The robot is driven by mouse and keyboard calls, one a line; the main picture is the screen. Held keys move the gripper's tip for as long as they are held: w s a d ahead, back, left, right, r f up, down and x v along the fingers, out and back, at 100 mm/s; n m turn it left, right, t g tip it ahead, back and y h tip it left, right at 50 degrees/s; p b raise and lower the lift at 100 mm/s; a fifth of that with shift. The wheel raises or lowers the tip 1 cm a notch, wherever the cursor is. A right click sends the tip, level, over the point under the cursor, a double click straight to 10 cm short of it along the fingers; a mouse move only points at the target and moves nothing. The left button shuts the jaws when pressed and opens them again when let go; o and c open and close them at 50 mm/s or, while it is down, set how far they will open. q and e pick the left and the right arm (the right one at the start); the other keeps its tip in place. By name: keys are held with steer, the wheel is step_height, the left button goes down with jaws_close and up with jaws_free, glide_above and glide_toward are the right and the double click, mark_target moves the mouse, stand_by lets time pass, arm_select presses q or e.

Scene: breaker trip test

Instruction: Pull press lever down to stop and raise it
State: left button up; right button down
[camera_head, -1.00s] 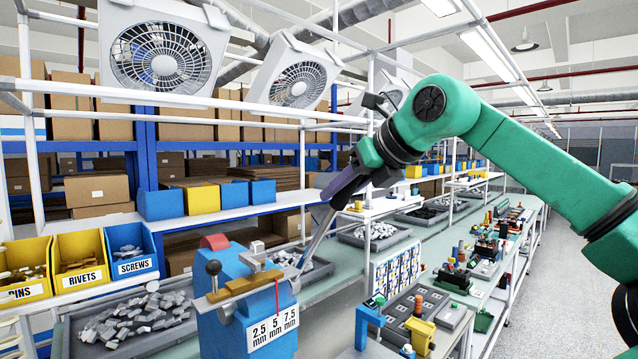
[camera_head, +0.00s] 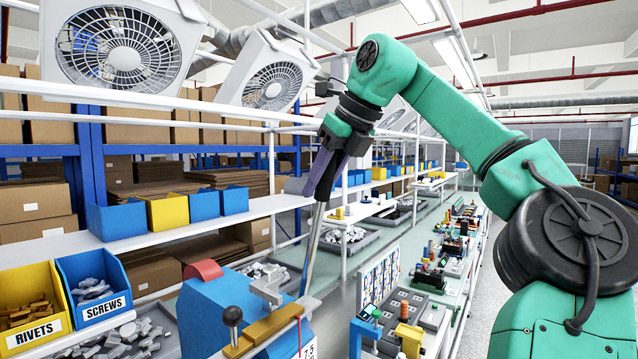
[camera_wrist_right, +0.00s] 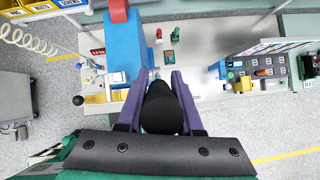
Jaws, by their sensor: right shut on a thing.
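The blue press (camera_head: 215,315) stands at the bottom of the head view, with a red rounded top part (camera_head: 203,270) and a brass-coloured bar across its front. Its lever (camera_head: 315,240) is a metal rod rising steeply from the press's right side, tilted slightly right. My right gripper (camera_head: 325,172) is at the rod's upper end. In the wrist view its purple fingers (camera_wrist_right: 160,95) are shut on the lever's black grip (camera_wrist_right: 162,108). The press's blue top also shows there (camera_wrist_right: 125,48). My left gripper is in neither view.
Blue and yellow bins of rivets (camera_head: 32,305) and screws (camera_head: 92,285) stand left of the press. A bench with small fixtures (camera_head: 408,310) lies to the right. A white rail frame and fans (camera_head: 125,50) are above. A black ball knob (camera_head: 232,315) sticks up at the press's front.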

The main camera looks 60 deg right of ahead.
mark_target(337, 151)
steer(key=shift+f, duration=0.2)
steer(key=c, duration=0.6)
jaws_free()
steer(key=shift+r, duration=0.1)
steer(key=v, duration=0.6)
steer(key=shift+s+r, duration=0.1)
steer(key=shift+r, duration=0.15)
steer(key=shift+s+a+r, duration=0.15)
steer(key=shift+s+r, duration=0.05)
steer(key=shift+r, duration=0.1)
